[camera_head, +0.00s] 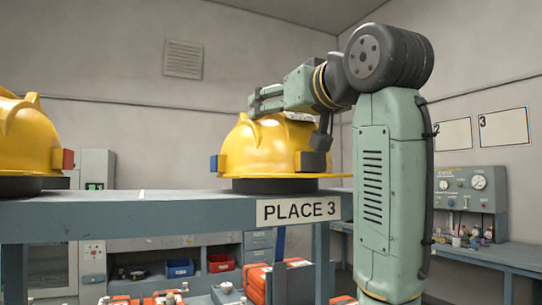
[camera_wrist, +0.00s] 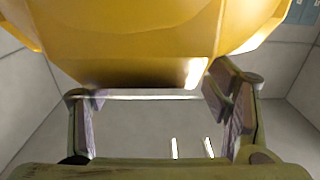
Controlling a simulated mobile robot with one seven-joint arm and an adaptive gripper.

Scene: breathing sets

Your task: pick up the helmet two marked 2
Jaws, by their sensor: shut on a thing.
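A yellow helmet (camera_head: 262,150) sits on a dark round base (camera_head: 275,185) on the shelf, above the label PLACE 3. It has a blue block on its left side. No number shows on it. My gripper (camera_head: 264,103) reaches in from the right at the helmet's top and is shut on it. The yellow shell (camera_wrist: 140,40) fills the upper part of the wrist view, with the finger pads of my gripper (camera_wrist: 158,100) on either side of its lower edge. The exact contact is partly hidden. The helmet looks upright, and I see no clear gap below it.
A second yellow helmet (camera_head: 25,140) with a red block stands at the left on the same grey shelf (camera_head: 120,215), cut off by the frame. Orange cases (camera_head: 285,280) and bins lie below. A gauge panel (camera_head: 465,190) stands on the right bench.

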